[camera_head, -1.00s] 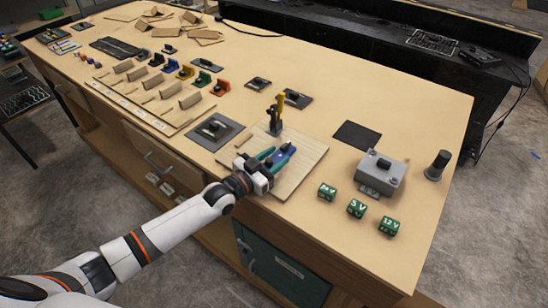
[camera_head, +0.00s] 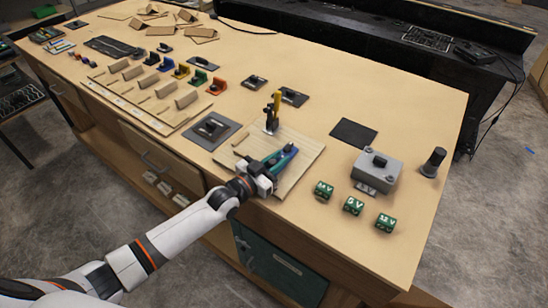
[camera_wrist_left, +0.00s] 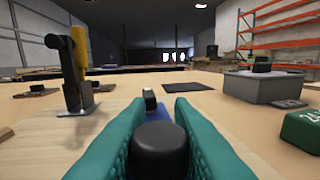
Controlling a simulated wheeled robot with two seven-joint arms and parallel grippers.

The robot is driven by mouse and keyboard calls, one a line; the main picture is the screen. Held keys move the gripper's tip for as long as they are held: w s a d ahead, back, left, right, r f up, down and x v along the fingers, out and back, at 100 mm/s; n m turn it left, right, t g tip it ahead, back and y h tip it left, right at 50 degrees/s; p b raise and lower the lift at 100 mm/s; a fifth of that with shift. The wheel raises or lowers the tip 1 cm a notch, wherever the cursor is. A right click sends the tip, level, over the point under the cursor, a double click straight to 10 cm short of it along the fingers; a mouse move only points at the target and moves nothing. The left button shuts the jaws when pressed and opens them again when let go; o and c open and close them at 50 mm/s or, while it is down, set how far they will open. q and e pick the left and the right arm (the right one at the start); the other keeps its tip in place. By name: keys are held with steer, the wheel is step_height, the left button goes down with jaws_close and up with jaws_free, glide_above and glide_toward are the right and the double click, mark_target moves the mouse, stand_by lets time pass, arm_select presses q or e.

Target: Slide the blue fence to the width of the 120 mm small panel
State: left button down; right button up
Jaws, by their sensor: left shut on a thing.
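The blue fence (camera_head: 283,158) is a small blue piece on the pale wooden board (camera_head: 306,153) near the table's front edge. My left gripper (camera_head: 279,158), with teal fingers, reaches over the board and is shut on the blue fence. In the left wrist view, a black knob (camera_wrist_left: 160,150) sits between the two fingers, with a strip of blue (camera_wrist_left: 182,111) beyond it. The fingers hide most of the fence. I cannot tell which piece is the 120 mm small panel. My right gripper is out of view.
A clamp with a yellow handle (camera_head: 275,103) stands at the board's back. Green voltage cubes (camera_head: 353,205) and a grey box (camera_head: 378,170) are to the right. Wooden panels in a rack (camera_head: 163,88) and coloured blocks (camera_head: 199,79) are to the left.

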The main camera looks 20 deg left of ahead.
arm_select(q)
steer(key=c, duration=1.5)
jaws_free()
steer(key=shift+d, duration=0.2)
steer(key=shift+o, duration=1.1)
steer(key=shift+s+d, duration=0.1)
steer(key=shift+s+a+f, duration=0.1)
steer(key=shift+s+a, duration=0.05)
steer(key=shift+a, duration=0.05)
steer(key=b+v, duration=0.1)
steer(key=v, duration=0.9)
steer(key=shift+s+b, duration=0.25)
steer(key=shift+b, duration=0.15)
steer(key=shift+s+a, duration=0.25)
steer(key=shift+s, duration=0.25)
